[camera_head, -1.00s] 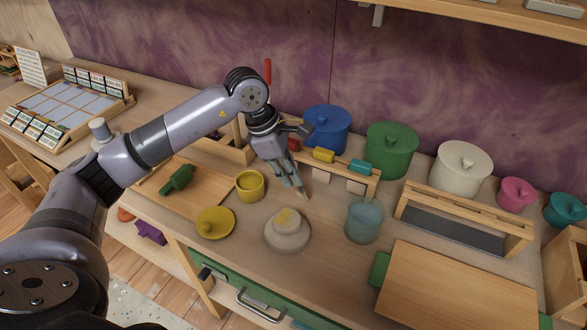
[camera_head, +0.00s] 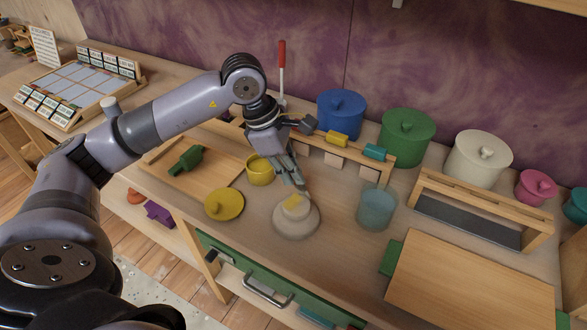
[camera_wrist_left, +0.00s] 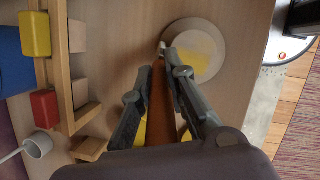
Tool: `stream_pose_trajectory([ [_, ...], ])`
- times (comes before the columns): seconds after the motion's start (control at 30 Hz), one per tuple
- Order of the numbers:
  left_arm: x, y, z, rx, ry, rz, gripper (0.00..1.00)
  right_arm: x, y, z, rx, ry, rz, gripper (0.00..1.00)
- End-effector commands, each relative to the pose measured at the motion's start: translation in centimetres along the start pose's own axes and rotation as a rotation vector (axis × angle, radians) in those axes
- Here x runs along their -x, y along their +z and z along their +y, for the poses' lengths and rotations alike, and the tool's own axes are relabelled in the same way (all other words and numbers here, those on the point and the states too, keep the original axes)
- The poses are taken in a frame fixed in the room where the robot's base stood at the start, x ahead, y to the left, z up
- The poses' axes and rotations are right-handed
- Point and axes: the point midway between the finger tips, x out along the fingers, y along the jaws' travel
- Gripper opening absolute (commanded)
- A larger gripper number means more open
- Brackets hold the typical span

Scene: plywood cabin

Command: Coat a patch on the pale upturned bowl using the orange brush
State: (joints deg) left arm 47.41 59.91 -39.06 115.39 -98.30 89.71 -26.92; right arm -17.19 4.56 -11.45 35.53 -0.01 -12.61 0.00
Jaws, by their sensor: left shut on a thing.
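The pale upturned bowl (camera_head: 297,222) stands on the worktop with a yellow patch on its raised top. It also shows in the left wrist view (camera_wrist_left: 183,34), with the yellow patch facing the camera. My left gripper (camera_head: 302,188) points down just behind the bowl's top, shut on the orange brush (camera_wrist_left: 161,105). The brush handle runs between the fingers in the wrist view. Its pale tip is at the bowl's near-left rim there; I cannot tell whether it touches. In the head view the fingers mostly hide the brush. My right gripper is not in view.
A yellow pot (camera_head: 260,171) and yellow lid (camera_head: 224,205) stand left of the bowl. A clear cup (camera_head: 376,209) stands right. Behind is a wooden rack (camera_head: 378,174) with coloured blocks. Blue (camera_head: 341,118) and green (camera_head: 407,140) lidded pots stand at the back.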

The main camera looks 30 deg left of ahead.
Motion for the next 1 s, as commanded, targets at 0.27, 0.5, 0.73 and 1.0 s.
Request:
stream_pose_trajectory([
  [0.27, -0.4, 0.6, 2.1, 0.000, 0.000, -0.001, 0.00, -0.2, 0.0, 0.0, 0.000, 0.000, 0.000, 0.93],
  [0.5, -0.6, 0.8, 3.0, 0.000, 0.000, 0.000, 0.00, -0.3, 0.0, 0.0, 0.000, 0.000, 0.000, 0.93],
  [0.73, -0.9, 1.2, 4.7, 0.001, 0.001, -0.001, 0.00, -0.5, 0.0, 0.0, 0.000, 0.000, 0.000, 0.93],
  [1.0, -1.2, 1.5, 6.0, 0.000, 0.000, 0.001, 0.00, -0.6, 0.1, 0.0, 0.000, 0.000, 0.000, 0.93],
])
